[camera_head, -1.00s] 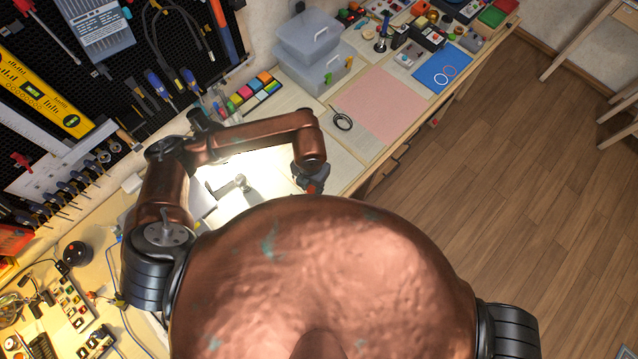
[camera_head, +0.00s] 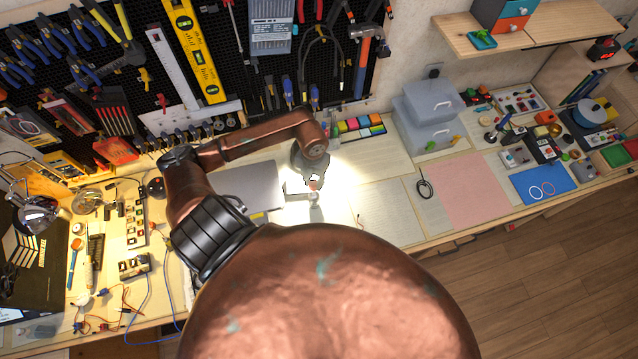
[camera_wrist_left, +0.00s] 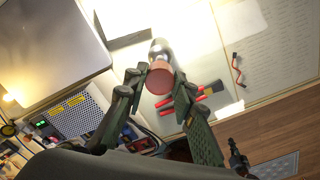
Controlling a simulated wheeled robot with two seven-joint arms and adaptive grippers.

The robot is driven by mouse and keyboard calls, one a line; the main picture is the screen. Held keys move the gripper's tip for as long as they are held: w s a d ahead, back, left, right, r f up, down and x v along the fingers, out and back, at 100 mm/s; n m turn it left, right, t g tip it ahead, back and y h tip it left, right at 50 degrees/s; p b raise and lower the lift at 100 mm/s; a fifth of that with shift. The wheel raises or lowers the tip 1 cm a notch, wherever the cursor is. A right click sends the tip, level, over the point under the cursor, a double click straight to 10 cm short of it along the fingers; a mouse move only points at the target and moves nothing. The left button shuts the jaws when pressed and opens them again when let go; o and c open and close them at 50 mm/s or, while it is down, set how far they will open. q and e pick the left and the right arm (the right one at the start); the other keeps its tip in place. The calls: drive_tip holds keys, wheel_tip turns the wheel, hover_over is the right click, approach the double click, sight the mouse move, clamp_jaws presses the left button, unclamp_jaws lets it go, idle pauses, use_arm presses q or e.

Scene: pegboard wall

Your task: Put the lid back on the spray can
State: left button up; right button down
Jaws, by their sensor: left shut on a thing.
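My left gripper (camera_head: 313,178) is over the bench under the bright light, shut on a red lid (camera_head: 315,186). In the left wrist view the gripper (camera_wrist_left: 160,74) has its two fingers on either side of the round red lid (camera_wrist_left: 160,80). The silver spray can (camera_head: 316,212) stands on the bench just below the lid. In the left wrist view its shiny top (camera_wrist_left: 158,47) shows right behind the lid. I cannot tell whether lid and can touch. My right gripper is not in view.
A closed grey laptop (camera_head: 250,186) lies left of the can. A pegboard with tools (camera_head: 200,60) rises behind. Clear storage boxes (camera_head: 430,105) and a pink mat (camera_head: 470,195) are to the right. Red-handled pliers (camera_wrist_left: 203,90) lie near the can in the left wrist view.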

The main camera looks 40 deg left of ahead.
use_arm(q)
drive_tip(key=shift+f+b, duration=2)
drive_tip(key=shift+f, duration=1)
drive_tip(key=shift+f+b, duration=0.15)
drive_tip(key=shift+b, duration=0.15)
drive_tip(key=o, duration=0.8)
drive_tip(key=shift+o, duration=0.7)
drive_tip(key=o, duration=0.4)
drive_tip(key=shift+r, duration=0.2)
